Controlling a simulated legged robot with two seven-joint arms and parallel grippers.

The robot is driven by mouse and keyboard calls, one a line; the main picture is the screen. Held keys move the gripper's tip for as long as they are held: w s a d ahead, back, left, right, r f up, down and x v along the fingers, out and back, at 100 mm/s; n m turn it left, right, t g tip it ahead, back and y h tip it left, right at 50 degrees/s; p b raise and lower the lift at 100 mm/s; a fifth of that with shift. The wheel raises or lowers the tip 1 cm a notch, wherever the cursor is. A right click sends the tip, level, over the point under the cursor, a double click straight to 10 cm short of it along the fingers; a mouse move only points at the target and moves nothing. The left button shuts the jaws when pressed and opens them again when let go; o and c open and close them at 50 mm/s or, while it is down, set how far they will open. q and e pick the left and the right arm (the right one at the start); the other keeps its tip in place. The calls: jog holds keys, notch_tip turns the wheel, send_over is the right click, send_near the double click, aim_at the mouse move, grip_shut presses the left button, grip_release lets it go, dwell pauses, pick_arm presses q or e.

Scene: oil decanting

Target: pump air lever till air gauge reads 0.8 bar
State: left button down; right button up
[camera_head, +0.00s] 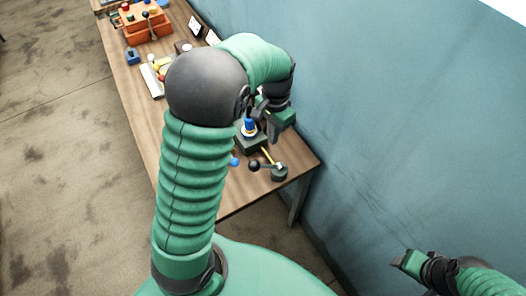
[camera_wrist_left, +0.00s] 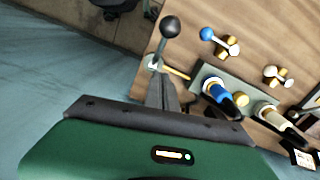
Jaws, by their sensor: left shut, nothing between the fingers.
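The lever with a black ball knob (camera_head: 254,165) stands at the near right end of the wooden table. Its knob also shows in the left wrist view (camera_wrist_left: 170,27), above a yellow rod and a pale pivot. My left gripper (camera_wrist_left: 160,80) is shut and empty, its tips just below the lever's pivot in that picture; contact cannot be told. In the head view my left gripper (camera_head: 275,130) hangs above the lever, partly hidden by its arm. White dial panels (camera_head: 195,25) stand along the wall, too small to read. My right gripper (camera_head: 410,263) is at the lower right, away from the table.
A blue-topped fitting (camera_head: 249,125) sits on a dark block beside the lever. A blue-knobbed brass valve (camera_wrist_left: 207,34) is near it. The blue wall (camera_head: 400,120) runs close along the table's right side.

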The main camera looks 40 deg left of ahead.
aim_at(265, 166)
pick_arm(q)
jog(key=s+f, duration=0.1)
jog(key=s+f+p, duration=0.1)
jog(key=f, duration=0.1)
jog(key=s+f, duration=0.2)
jog(key=shift+s+a+f+p, duration=0.1)
jog(key=shift+a+f+p, duration=0.1)
jog(key=shift+a+p, duration=0.15)
jog(key=shift+f, duration=0.1)
